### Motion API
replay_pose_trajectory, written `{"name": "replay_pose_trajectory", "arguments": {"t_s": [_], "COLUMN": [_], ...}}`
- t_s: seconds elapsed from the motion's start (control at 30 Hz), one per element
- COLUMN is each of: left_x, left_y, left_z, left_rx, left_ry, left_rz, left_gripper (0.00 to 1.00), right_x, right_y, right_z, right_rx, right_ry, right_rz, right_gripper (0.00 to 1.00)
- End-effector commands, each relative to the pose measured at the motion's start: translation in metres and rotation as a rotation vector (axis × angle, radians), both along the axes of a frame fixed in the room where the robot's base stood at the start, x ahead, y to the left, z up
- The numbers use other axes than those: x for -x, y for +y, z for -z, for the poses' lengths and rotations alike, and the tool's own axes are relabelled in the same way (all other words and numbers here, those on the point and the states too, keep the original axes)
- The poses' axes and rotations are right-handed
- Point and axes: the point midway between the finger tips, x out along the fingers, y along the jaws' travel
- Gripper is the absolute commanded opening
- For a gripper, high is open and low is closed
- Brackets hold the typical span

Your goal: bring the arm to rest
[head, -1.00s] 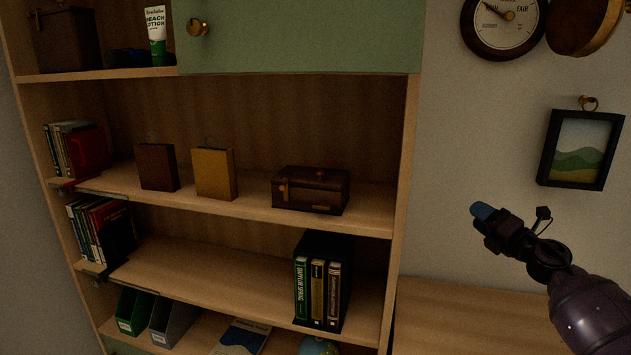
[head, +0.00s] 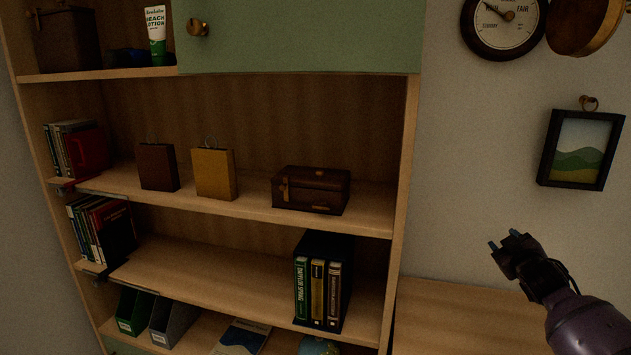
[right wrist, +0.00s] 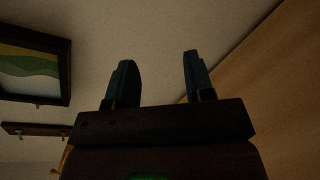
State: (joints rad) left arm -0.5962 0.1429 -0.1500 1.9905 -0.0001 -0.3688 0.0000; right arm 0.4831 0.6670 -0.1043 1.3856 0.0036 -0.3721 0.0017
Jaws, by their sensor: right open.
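My right gripper (head: 506,246) is at the lower right of the head view, in front of the pale wall and above a wooden surface. It is open and empty. In the right wrist view its two blue-tipped fingers (right wrist: 158,82) stand apart with nothing between them. My left gripper is not in view.
A wooden bookcase (head: 402,190) with a green door (head: 310,38) fills the left and middle. Its shelves hold books, boxes and a brown case (head: 311,190). A framed picture (head: 580,150) hangs on the wall above my right gripper. A low wooden top (head: 450,318) lies below it.

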Motion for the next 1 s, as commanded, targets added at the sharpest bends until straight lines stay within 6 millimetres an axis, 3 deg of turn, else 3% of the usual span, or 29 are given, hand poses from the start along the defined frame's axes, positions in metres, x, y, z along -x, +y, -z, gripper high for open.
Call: {"name": "replay_pose_trajectory", "arguments": {"t_s": [0.27, 0.4, 0.6, 0.8, 1.0], "left_x": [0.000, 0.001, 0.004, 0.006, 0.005], "left_y": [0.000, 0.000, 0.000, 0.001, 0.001], "left_z": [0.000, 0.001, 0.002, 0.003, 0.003], "left_rx": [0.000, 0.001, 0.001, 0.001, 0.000], "left_ry": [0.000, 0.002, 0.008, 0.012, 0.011], "left_rz": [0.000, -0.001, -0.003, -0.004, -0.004], "left_gripper": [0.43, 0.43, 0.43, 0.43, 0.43], "right_x": [0.059, 0.110, 0.194, 0.281, 0.363], "right_y": [0.038, 0.064, 0.101, 0.134, 0.162], "right_z": [0.099, 0.159, 0.226, 0.270, 0.292], "right_rx": [-0.074, -0.140, -0.248, -0.363, -0.475], "right_ry": [0.105, 0.175, 0.268, 0.346, 0.407], "right_rz": [-0.041, -0.059, -0.063, -0.038, 0.012], "right_gripper": [0.48, 0.48, 0.48, 0.48, 0.48]}}
